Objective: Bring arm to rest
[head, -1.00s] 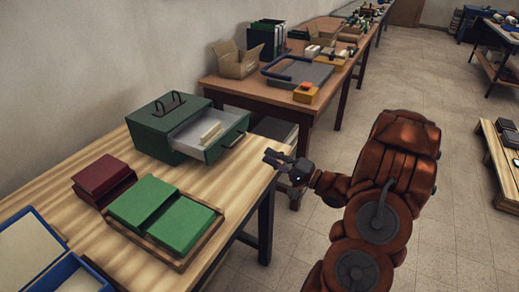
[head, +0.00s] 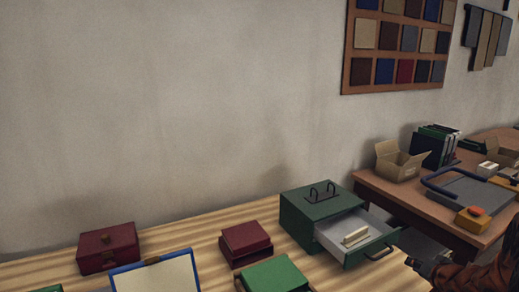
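My arm shows only in part at the lower right corner of the head view. My gripper (head: 416,265) is a small dark shape there, just right of the green drawer box (head: 318,222) and apart from it. Its fingers are too dark and small to tell open from shut. The box's drawer (head: 343,232) is pulled out, with a few pale blocks (head: 355,237) inside.
A second table (head: 400,206) with a carton (head: 398,163) stands at right. A swatch board (head: 398,45) hangs above.

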